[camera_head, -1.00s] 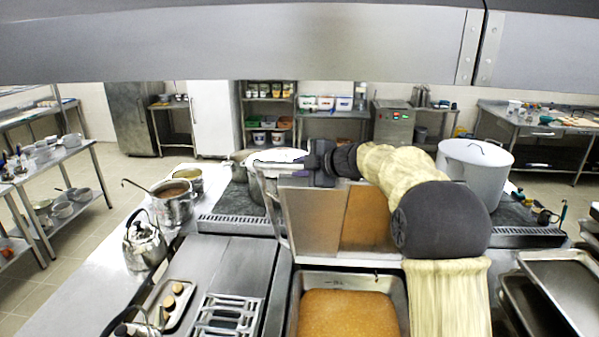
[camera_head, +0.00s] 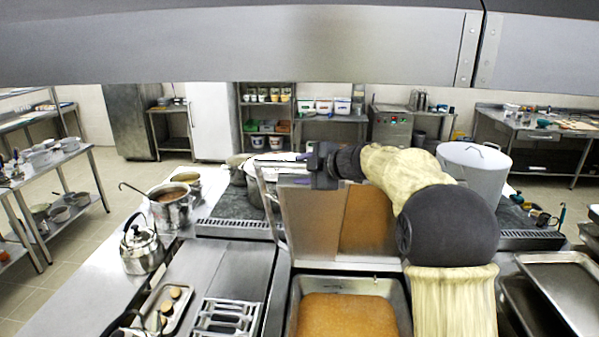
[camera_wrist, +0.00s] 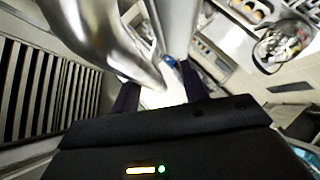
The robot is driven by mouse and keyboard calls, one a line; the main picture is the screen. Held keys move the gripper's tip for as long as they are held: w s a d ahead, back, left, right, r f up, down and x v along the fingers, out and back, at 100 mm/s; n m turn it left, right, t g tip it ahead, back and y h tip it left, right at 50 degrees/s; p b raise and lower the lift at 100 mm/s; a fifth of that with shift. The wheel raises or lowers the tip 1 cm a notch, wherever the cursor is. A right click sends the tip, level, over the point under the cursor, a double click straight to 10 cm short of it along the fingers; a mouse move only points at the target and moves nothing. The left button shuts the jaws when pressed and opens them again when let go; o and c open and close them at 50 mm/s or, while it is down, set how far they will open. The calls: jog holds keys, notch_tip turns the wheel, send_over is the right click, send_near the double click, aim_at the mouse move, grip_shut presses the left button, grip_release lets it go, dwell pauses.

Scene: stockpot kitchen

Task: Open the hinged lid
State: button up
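The hinged lid (camera_head: 314,215) stands raised, close to upright, along the back edge of a rectangular pan (camera_head: 293,305) with orange-brown contents. A pale metal bar (camera_head: 270,205) runs down the lid's left side. My gripper (camera_head: 303,162) is at the lid's top edge, reaching over it from the right. In the wrist view my gripper's dark fingers (camera_wrist: 162,92) stand apart, with a bright pale surface between them. I cannot tell whether they touch the lid. My arm hides the lid's right side.
Pots (camera_head: 171,207) and a kettle (camera_head: 143,248) stand on the left counter. A large stockpot (camera_head: 474,172) stands right behind my arm. Trays (camera_head: 565,285) lie at the right. A slotted metal rack (camera_head: 226,317) lies left of the pan. A steel hood (camera_head: 240,45) crosses overhead.

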jog(key=b+v, duration=0.5)
jog(key=v, duration=1.1)
jog(key=shift+d+r, duration=0.15)
jog(key=s+d+f+m+t+h+b, duration=0.2)
jog(key=d+f+m+h+b, duration=0.25)
jog(key=f+m, duration=0.65)
jog(key=s+d+f+m+t+h+b, duration=0.1)
jog(key=s+d+f+m+h+b, duration=0.3)
jog(key=f, duration=1.1)
jog(key=s+f+m+g+h+b, duration=0.1)
jog(key=s+f+m+g, duration=0.7)
jog(key=s+f, duration=1.2)
jog(key=shift+s+d+f+g+h+b, duration=0.2)
jog(key=shift+s+f+g+h+b, duration=0.25)
jog(key=shift+b, duration=0.45)
